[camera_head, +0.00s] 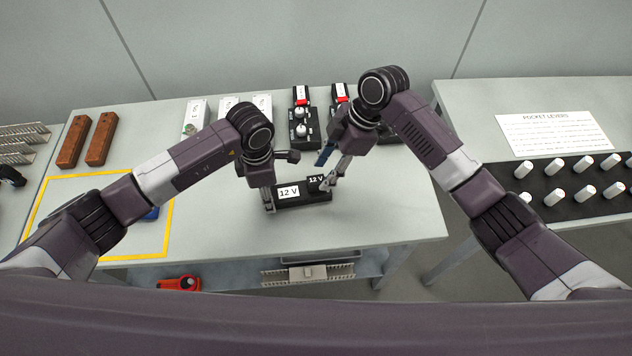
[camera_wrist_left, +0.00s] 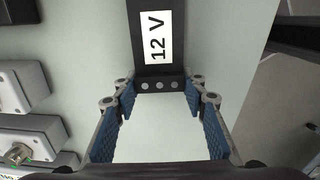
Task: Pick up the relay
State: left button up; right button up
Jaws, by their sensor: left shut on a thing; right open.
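A black block with a white 12 V label (camera_head: 307,198) stands on the grey table in the middle of the head view. It also shows in the left wrist view (camera_wrist_left: 158,62), its near end between the fingertips. My left gripper (camera_head: 268,200) is shut on the left end of this block. The fingertips (camera_wrist_left: 160,84) sit on either side of that end. My right gripper (camera_head: 328,173) is open, with a blue pad showing, at the block's right end. A smaller dark part marked 12 V (camera_head: 316,179) shows there. Whether the right fingers touch it cannot be told.
Black switch boxes (camera_head: 304,131) and white boxes (camera_head: 196,116) stand behind the grippers. Two brown blocks (camera_head: 101,139) lie at the left. A yellow outline (camera_head: 168,215) marks the table's left part. A lever panel (camera_head: 560,202) is on the right table. The table front is clear.

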aim_at(317, 179)
jog(key=x, duration=0.5)
jog(key=shift+a+r, duration=0.1)
jog(key=shift+a, duration=0.05)
grip_shut()
jog(key=shift+r, duration=5.05)
jog(key=shift+r, duration=0.2)
jog(key=shift+r, duration=1.75)
